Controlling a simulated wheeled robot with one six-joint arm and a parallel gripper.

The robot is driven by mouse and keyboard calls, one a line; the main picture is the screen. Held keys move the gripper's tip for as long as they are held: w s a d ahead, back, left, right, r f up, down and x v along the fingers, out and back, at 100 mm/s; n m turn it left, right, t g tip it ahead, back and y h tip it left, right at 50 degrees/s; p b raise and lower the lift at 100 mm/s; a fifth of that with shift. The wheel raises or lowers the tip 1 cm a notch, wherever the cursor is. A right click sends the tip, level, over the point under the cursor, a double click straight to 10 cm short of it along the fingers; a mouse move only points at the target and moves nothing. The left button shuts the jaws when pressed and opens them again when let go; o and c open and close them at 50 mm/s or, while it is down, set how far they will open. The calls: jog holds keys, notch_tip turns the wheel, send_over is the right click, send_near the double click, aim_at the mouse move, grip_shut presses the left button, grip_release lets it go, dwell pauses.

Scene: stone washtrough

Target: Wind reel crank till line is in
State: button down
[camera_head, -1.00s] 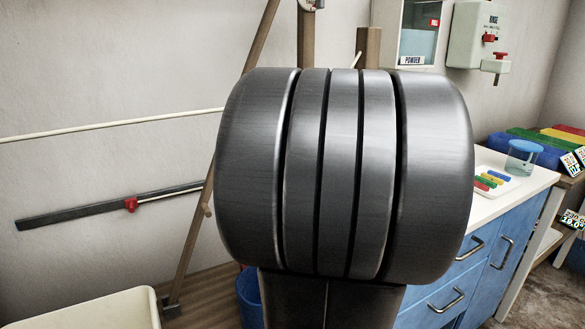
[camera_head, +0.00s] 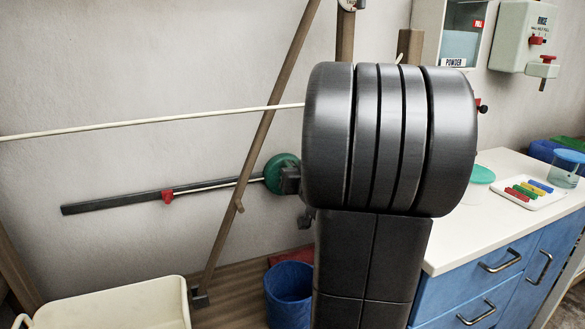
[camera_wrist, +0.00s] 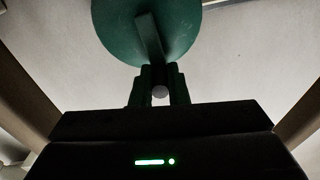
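The reel, a green disc (camera_head: 280,172) on the wall, shows partly at the left edge of my arm; in the wrist view the disc (camera_wrist: 145,20) fills the top middle. A grey crank arm (camera_wrist: 149,38) runs down across it to a round pale knob (camera_wrist: 159,92). My gripper (camera_wrist: 160,84) has its fingers close on both sides of this knob and looks shut on it. In the head view my arm hides most of the gripper and crank. A pale line (camera_head: 215,188) runs from the reel along a dark rail (camera_head: 110,204) to a red marker (camera_head: 167,197).
A slanted wooden post (camera_head: 262,140) stands left of the reel, and a pale cord (camera_head: 120,122) crosses the wall. A cream basin (camera_head: 110,305) and blue bucket (camera_head: 289,295) sit low. A white counter (camera_head: 490,225) on blue drawers stands right, bearing a tray of coloured sticks (camera_head: 527,191).

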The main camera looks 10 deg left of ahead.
jog(key=shift+w+d+f+m+b, duration=0.1)
jog(key=shift+f+m+b, duration=0.25)
jog(key=shift+b, duration=1.65)
jog(key=shift+d+m+b, duration=0.1)
jog(key=shift+m+b, duration=0.15)
jog(key=shift+b, duration=0.35)
jog(key=shift+w+d+f+m+b, duration=0.1)
jog(key=shift+w+d+m+b, duration=0.25)
jog(key=shift+m+b, duration=0.7)
jog(key=shift+w+d+f+m+b, duration=0.15)
jog(key=shift+d+m+b, duration=0.25)
jog(key=shift+m+b, duration=0.7)
jog(key=shift+w+d+r+m+b, duration=0.1)
jog(key=shift+w+d+m+b, duration=0.25)
jog(key=shift+m+b, duration=0.7)
jog(key=c, duration=1.4)
grip_release()
